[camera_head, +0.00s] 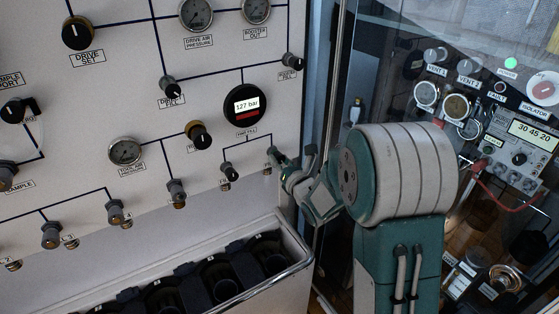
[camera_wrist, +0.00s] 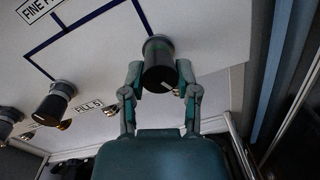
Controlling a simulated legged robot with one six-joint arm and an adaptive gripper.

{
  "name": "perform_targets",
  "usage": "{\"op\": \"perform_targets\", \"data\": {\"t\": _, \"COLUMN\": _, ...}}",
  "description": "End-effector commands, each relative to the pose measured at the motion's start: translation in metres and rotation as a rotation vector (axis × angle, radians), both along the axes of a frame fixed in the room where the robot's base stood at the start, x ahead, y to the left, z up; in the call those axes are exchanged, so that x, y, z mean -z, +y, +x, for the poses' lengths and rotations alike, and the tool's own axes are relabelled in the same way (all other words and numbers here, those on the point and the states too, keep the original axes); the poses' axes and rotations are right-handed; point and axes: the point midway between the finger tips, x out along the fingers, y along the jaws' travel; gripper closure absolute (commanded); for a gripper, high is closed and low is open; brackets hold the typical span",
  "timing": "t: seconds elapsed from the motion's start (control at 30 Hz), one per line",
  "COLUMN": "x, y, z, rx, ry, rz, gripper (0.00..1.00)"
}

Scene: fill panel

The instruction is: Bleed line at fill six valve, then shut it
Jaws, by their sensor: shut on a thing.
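My gripper (camera_wrist: 160,74) is shut on the dark knob of the rightmost fill valve (camera_wrist: 158,53), with one finger on each side. The knob has a pale mark near its lower end. Its label is hidden in the wrist view. The neighbouring valve knob (camera_wrist: 56,97) stands apart to the left, beside the label "FILL 5". In the head view my gripper (camera_head: 283,162) reaches the panel at the end of the right-hand branch line, largely covering the gripped valve. A round digital gauge (camera_head: 246,106) above that branch reads 127 bar.
The white panel (camera_head: 100,85) carries several other knobs and dial gauges. Below it is a metal-rimmed bin (camera_head: 283,237) with several dark round sockets. To the right, behind a clear pane, stands a unit with dials, a display (camera_head: 533,133) and a red hose.

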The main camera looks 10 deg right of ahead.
Motion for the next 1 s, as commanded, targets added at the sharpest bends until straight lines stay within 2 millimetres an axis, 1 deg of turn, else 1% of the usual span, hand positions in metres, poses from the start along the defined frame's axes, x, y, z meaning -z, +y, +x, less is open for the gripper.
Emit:
{"op": "perform_targets", "data": {"t": 0.03, "x": 0.0076, "y": 0.0002, "z": -0.0018, "rx": 0.000, "ry": 0.011, "rz": -0.028, "gripper": 1.00}}
{"op": "perform_targets", "data": {"t": 0.2, "x": 0.0074, "y": -0.0002, "z": -0.0017, "rx": -0.001, "ry": -0.016, "rz": -0.109, "gripper": 1.00}}
{"op": "perform_targets", "data": {"t": 0.4, "x": 0.0073, "y": -0.0004, "z": -0.0016, "rx": -0.001, "ry": -0.033, "rz": -0.160, "gripper": 1.00}}
{"op": "perform_targets", "data": {"t": 0.9, "x": 0.0071, "y": -0.0007, "z": -0.0016, "rx": -0.001, "ry": -0.039, "rz": -0.176, "gripper": 1.00}}
{"op": "perform_targets", "data": {"t": 0.93, "x": 0.0071, "y": -0.0007, "z": -0.0016, "rx": -0.001, "ry": -0.039, "rz": -0.176, "gripper": 0.55}}
{"op": "perform_targets", "data": {"t": 0.97, "x": 0.0070, "y": -0.0007, "z": -0.0016, "rx": 0.000, "ry": -0.040, "rz": -0.176, "gripper": 0.42}}
{"op": "perform_targets", "data": {"t": 1.0, "x": 0.0067, "y": -0.0007, "z": -0.0015, "rx": 0.000, "ry": -0.041, "rz": -0.176, "gripper": 0.25}}
